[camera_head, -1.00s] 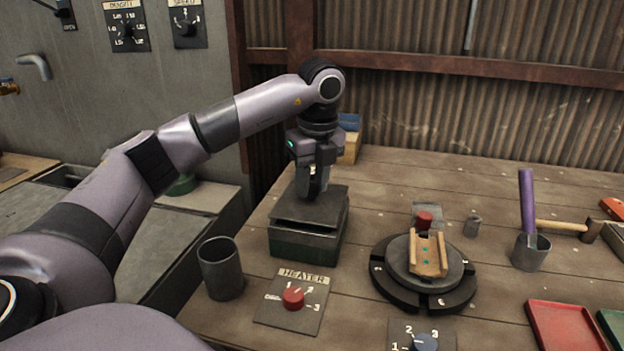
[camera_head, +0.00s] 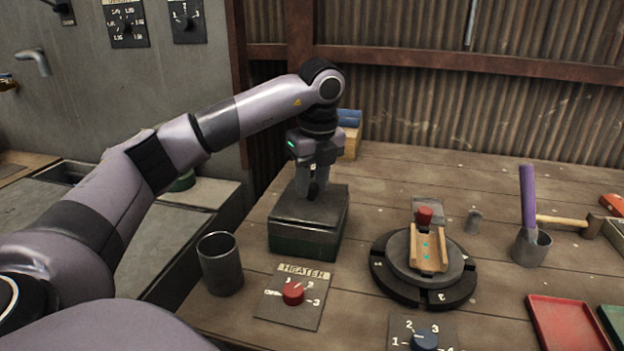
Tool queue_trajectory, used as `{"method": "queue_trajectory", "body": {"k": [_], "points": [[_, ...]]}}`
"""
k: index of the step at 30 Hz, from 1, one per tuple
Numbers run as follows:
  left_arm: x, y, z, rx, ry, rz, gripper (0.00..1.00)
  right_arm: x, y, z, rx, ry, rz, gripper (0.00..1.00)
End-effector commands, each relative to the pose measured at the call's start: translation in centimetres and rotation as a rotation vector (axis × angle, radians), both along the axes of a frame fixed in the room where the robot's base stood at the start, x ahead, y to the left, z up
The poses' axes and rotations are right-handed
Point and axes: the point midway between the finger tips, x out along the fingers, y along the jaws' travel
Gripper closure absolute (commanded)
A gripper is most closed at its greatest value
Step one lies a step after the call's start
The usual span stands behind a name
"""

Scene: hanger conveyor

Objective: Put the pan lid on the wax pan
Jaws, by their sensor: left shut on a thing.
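The wax pan (camera_head: 303,246) is a dark green box on the wooden bench, behind the heater panel. The grey pan lid (camera_head: 290,211) lies over its top and appears to rest on it, roughly lined up with its sides. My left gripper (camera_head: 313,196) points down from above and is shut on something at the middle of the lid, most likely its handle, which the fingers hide. My right gripper is not in view.
A dark metal cup (camera_head: 221,264) stands left of the pan. The heater panel (camera_head: 291,297) with a red knob is in front. A round turntable (camera_head: 424,287) with a wooden cradle (camera_head: 428,250) is to the right. A red tray (camera_head: 566,328) lies at lower right.

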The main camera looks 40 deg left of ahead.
Motion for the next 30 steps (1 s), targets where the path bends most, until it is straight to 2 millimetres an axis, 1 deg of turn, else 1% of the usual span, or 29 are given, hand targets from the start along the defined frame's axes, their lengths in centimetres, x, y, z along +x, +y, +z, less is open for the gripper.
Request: {"method": "queue_trajectory", "body": {"k": [10, 24, 25, 26, 30], "points": [[0.01, 0.02, 0.01, 0.000, -0.001, 0.001, 0.96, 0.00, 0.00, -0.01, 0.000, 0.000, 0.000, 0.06], [0.01, 0.02, -0.65, 0.000, -0.001, 0.001, 0.96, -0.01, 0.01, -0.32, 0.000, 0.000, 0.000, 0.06], [0.01, 0.02, -0.62, 0.000, -0.001, 0.001, 0.63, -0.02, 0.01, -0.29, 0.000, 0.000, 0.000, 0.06], [0.01, 0.02, -0.60, 0.001, -0.001, 0.001, 0.57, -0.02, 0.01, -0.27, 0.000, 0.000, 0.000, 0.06], [0.01, 0.02, -0.60, 0.000, -0.001, 0.000, 0.57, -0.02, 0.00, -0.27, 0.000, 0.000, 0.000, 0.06]]}}
